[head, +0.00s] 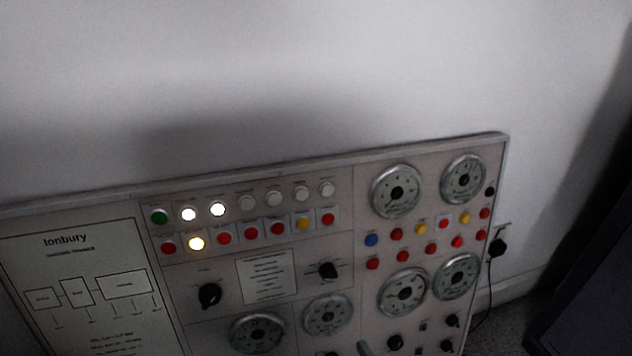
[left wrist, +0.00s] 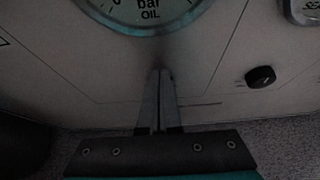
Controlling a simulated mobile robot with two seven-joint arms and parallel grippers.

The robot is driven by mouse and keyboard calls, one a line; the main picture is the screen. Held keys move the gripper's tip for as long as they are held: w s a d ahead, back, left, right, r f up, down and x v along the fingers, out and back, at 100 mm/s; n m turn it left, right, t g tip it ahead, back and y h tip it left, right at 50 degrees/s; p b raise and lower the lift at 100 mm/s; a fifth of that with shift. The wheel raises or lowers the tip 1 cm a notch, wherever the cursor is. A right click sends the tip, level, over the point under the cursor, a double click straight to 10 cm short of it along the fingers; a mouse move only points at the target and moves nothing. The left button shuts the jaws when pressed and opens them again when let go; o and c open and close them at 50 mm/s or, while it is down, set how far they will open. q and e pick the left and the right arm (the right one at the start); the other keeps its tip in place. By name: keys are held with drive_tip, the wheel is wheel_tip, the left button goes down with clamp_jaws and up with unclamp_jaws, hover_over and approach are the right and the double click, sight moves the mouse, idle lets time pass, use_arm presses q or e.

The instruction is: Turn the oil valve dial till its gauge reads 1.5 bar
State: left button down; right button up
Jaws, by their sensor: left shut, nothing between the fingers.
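The oil gauge (left wrist: 150,12), marked "bar OIL", is cut off at the top of the left wrist view, so its needle and reading are hidden. My left gripper (left wrist: 160,74) is shut and empty, its fingers together below the gauge over the pale panel. A black knob (left wrist: 260,77) sits to the right of the fingers, apart from them; I cannot tell if it is the oil valve dial. No dial shows at my fingertips, and the fingers may hide one. In the head view I cannot tell which gauge is the oil one. My right gripper is not in view.
The control panel (head: 120,204) carries lamps, coloured buttons, black knobs (head: 209,295) and several round gauges (head: 397,191). A pale wall (head: 300,70) is behind it. A black plug with a cable (head: 497,248) is at its right side. A dark object (head: 590,270) stands at far right.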

use_arm(q)
drive_tip(key=shift+s+f, duration=0.1)
drive_tip(key=shift+f, duration=0.35)
idle(0.6)
drive_tip(key=shift+s, duration=0.1)
drive_tip(key=shift+s+d+r+p, duration=0.25)
drive_tip(key=shift+s+r+p, duration=0.1)
drive_tip(key=shift+s+p, duration=0.5)
drive_tip(key=shift+s+d+r+p, duration=0.3)
drive_tip(key=shift+s+p, duration=0.4)
drive_tip(key=shift+s, duration=0.25)
drive_tip(key=shift+s+d+r+p, duration=0.2)
drive_tip(key=shift+s+r+p, duration=0.15)
drive_tip(key=shift+s+p, duration=0.5)
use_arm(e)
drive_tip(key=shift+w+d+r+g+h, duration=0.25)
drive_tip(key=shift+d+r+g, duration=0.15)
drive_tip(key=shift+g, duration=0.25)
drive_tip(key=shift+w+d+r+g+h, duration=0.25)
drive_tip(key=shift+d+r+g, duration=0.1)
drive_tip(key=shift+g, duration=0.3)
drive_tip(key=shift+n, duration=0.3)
